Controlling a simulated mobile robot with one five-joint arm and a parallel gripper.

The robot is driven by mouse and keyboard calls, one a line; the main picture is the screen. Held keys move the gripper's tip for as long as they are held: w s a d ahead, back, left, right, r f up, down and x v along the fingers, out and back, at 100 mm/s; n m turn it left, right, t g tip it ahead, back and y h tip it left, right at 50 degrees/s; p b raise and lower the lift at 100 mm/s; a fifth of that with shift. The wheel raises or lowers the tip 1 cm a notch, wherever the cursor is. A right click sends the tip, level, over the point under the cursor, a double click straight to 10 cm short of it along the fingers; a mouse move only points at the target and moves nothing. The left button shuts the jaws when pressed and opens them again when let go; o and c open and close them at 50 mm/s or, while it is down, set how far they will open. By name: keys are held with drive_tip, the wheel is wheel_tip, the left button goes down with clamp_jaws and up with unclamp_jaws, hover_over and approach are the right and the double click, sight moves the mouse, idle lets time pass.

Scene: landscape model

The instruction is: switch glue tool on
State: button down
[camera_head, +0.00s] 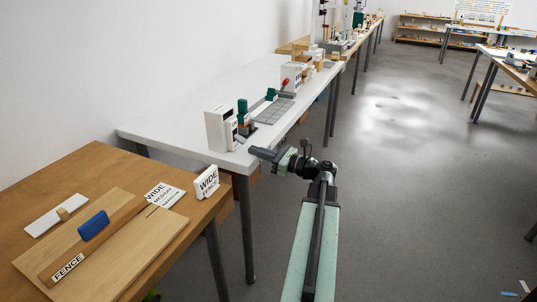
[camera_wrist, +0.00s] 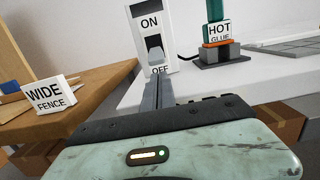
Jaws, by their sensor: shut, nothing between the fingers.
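The white switch box (camera_wrist: 170,22) stands upright on the front corner of the white table, with ON at its top and OFF at its bottom. Its grey rocker (camera_wrist: 154,48) sits between the labels; I cannot clearly tell which way it is set. The box also shows in the head view (camera_head: 215,130). The hot glue tool (camera_wrist: 215,32), teal and orange on a dark stand, is right of the box. My gripper (camera_wrist: 158,76) is shut and empty, its tips in front of the OFF label. Whether they touch the box is unclear. It also shows in the head view (camera_head: 256,152).
A wooden table (camera_head: 110,165) at left holds a "WIDE FENCE" sign (camera_head: 207,182), a wooden fence board and a blue block (camera_head: 93,226). A grey tiled pad (camera_head: 270,110) and a red-knobbed device lie farther along the white table.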

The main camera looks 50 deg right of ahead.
sight(238, 138)
drive_tip(key=shift+x, duration=1.35)
